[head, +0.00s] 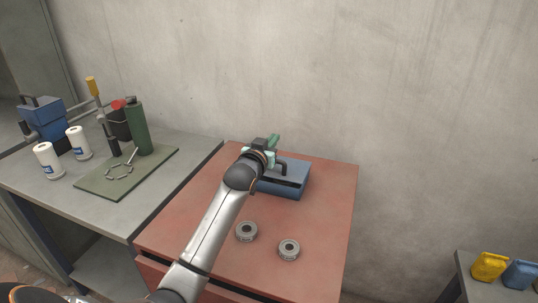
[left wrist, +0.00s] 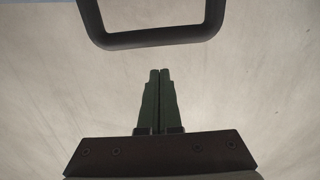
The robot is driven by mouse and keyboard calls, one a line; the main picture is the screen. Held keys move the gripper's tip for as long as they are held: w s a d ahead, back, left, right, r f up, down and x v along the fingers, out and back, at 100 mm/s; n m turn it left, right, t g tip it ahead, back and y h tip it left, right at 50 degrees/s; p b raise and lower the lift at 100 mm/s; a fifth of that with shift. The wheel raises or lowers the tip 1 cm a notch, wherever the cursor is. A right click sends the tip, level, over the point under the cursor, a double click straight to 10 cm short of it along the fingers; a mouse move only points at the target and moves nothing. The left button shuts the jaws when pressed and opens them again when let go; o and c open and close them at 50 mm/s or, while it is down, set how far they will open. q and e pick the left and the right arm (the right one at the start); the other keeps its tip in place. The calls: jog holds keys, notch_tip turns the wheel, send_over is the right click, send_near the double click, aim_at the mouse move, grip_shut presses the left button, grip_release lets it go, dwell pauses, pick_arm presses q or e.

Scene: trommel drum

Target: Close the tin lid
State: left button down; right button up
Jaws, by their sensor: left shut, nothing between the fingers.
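A blue tin (head: 290,186) sits on the red table, toward its back. A dark handle (head: 282,164) shows at its top, and a dark bar-shaped handle (left wrist: 150,38) fills the top of the left wrist view. My left gripper (head: 274,141) is above and at the back of the tin, partly hidden by its own wrist. In the left wrist view its green fingers (left wrist: 160,73) are together with nothing between them, apart from the handle in the picture. My arm hides the tin's left part, and I cannot tell how far the lid stands open. My right gripper is not in view.
Two grey ring-shaped parts (head: 247,231) and (head: 289,249) lie on the red table (head: 325,215) in front. A grey bench (head: 190,150) at left holds a green bottle (head: 138,128), white rolls and tools. A concrete wall (head: 400,100) stands behind. Yellow (head: 489,266) and blue containers stand at lower right.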

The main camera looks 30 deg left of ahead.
aim_at(268, 173)
pick_arm(q)
jog(key=shift+s+d+f, duration=0.2)
jog(key=shift+s+f, duration=0.5)
jog(key=shift+s, duration=0.05)
jog(key=shift+s+d+f, duration=0.15)
jog(key=shift+s+f, duration=0.55)
jog(key=shift+f, duration=0.1)
jog(key=shift+s+d+f+p, duration=0.1)
jog(key=shift+s+f+p, duration=0.25)
jog(key=shift+f+p, duration=0.15)
